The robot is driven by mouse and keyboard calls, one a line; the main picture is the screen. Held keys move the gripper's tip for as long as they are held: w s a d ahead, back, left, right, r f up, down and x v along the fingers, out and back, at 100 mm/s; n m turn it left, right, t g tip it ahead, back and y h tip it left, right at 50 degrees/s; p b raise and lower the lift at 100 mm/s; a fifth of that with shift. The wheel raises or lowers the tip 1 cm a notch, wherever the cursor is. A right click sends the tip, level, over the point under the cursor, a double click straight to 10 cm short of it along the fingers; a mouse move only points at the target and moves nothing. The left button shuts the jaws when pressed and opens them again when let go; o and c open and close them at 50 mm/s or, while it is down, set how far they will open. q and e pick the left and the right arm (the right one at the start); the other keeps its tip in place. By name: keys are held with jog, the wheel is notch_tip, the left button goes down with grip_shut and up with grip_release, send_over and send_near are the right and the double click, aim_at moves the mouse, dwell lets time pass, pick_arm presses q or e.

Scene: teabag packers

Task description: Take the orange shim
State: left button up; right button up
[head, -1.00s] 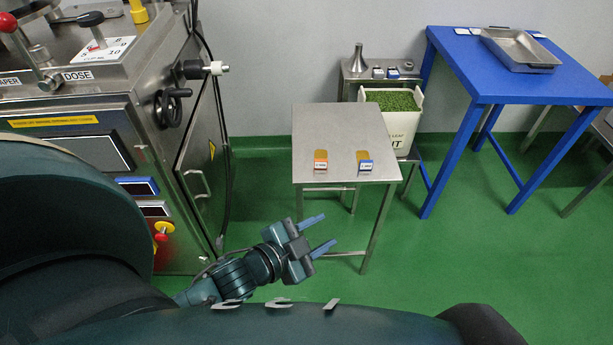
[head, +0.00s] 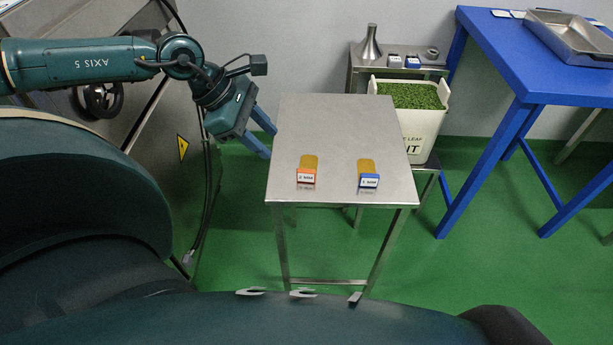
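The orange shim (head: 308,171) lies on the left part of a small steel table (head: 335,122) in the head view. It is a tan strip with an orange-edged label block at its near end. A similar shim with a blue-edged label, the blue shim (head: 368,174), lies to its right, apart from it. My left gripper (head: 265,133) is open and empty at the table's left edge, left of and beyond the orange shim, with its fingers pointing right and downward. My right gripper is not in view.
A white bin of green leaf (head: 410,97) stands behind the table's right side. Behind it is a steel stand (head: 398,73) with a funnel (head: 371,42). A blue table (head: 510,60) with a metal tray (head: 570,38) is at right. A steel machine (head: 135,110) stands at left.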

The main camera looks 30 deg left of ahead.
aim_at(302, 171)
pick_arm(q)
jog(key=x, duration=1.2)
jog(key=shift+w+d+r+b, duration=0.15)
jog(key=shift+d+r+b, duration=0.1)
jog(key=shift+b, duration=0.15)
grip_shut()
